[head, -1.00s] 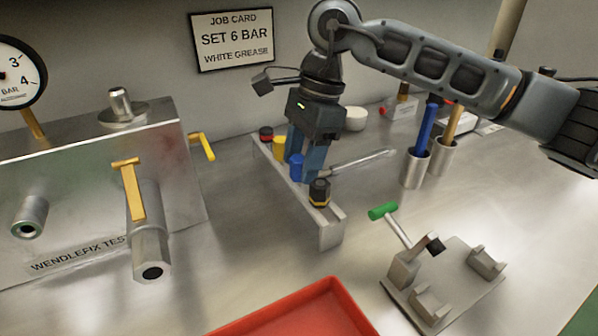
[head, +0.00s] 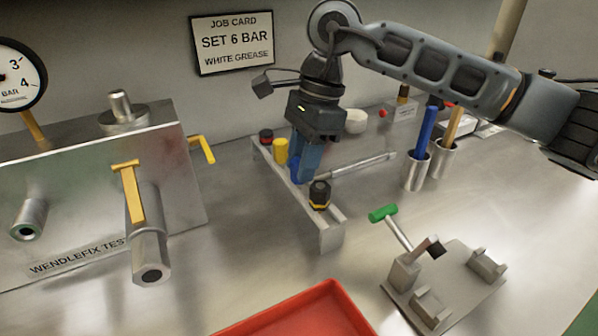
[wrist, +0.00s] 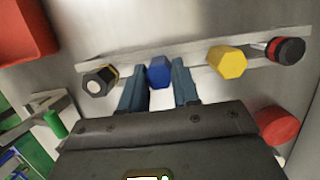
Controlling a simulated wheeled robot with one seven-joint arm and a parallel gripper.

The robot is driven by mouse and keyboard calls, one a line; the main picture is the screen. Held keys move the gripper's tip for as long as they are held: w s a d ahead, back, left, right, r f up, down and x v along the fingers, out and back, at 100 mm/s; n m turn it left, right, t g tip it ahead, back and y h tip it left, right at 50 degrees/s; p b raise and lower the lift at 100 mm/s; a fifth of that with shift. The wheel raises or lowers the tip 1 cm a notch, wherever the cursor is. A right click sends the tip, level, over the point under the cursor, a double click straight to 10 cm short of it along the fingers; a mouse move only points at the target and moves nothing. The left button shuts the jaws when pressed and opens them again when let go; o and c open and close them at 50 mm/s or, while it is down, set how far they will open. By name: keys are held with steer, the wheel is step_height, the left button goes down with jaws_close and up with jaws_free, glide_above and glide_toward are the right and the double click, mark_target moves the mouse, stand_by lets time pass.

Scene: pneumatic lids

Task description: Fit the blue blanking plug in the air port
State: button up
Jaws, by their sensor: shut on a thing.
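The blue blanking plug (wrist: 159,72) stands in the rail (head: 328,240). In the head view only a sliver of the plug (head: 295,168) shows beside my fingers. My gripper (head: 304,178) points down and is shut on the blue plug; in the wrist view, the gripper (wrist: 158,86) has a finger on each side of it. I cannot tell which is the air port.
In the rail, a black-and-yellow plug (head: 319,194) stands nearer, with yellow (head: 280,150) and red-and-black (head: 266,136) plugs beyond. A red tray (head: 325,295) lies in front. A green-handled clamp (head: 383,213) stands at the right. Bench between block and rail is clear.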

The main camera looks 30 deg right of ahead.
mark_target(295, 162)
steer(key=shift+a+p+v, duration=0.2)
steer(key=shift+p+v, duration=0.05)
steer(key=shift+v, duration=0.55)
steer(key=shift+a+p+v, duration=0.2)
steer(key=shift+p+v, duration=0.1)
steer(key=shift+v, duration=0.5)
steer(key=shift+a+p+v, duration=0.2)
steer(key=shift+p+v, duration=0.05)
steer(key=shift+v, duration=0.6)
steer(key=shift+r, duration=0.15)
